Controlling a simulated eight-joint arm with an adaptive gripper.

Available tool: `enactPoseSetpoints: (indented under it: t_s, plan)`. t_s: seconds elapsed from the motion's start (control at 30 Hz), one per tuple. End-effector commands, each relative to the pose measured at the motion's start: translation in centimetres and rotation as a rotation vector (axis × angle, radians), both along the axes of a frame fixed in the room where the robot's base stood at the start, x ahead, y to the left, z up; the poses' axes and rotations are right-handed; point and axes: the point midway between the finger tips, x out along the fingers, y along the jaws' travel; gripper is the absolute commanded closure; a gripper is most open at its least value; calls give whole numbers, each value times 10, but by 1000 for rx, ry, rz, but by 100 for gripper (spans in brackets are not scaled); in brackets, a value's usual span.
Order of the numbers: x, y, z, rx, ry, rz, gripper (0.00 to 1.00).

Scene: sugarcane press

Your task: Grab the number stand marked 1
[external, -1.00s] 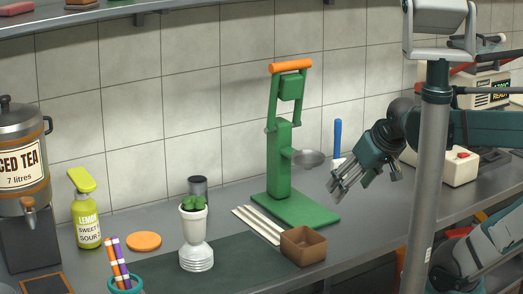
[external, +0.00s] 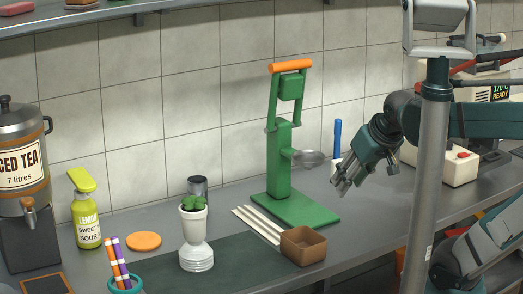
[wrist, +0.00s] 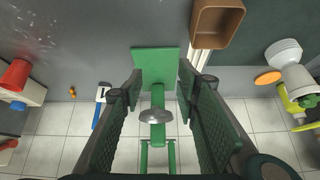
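My gripper (external: 343,184) hangs over the counter to the right of the green press, with nothing between its fingers. In the wrist view its two dark fingers (wrist: 160,72) are wide apart. A white piece with a dark mark (wrist: 101,93) and a blue upright part (wrist: 96,116) stands left of the fingers in the wrist view. In the external view the blue part (external: 338,138) rises behind my gripper, with its white base partly hidden. I cannot read the mark as a 1. No other number stand is clear.
The green press (external: 280,160) with its metal bowl (external: 308,158) stands close to my gripper. A white machine (external: 452,165) stands at right. The counter below my gripper is clear.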

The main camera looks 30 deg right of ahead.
Motion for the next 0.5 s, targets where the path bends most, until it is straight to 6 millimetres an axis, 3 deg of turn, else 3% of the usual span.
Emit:
enactPoseSetpoints:
  t_s: [0.5]
  plan:
    - [62, -24, 40, 120, 90, -236, 68]
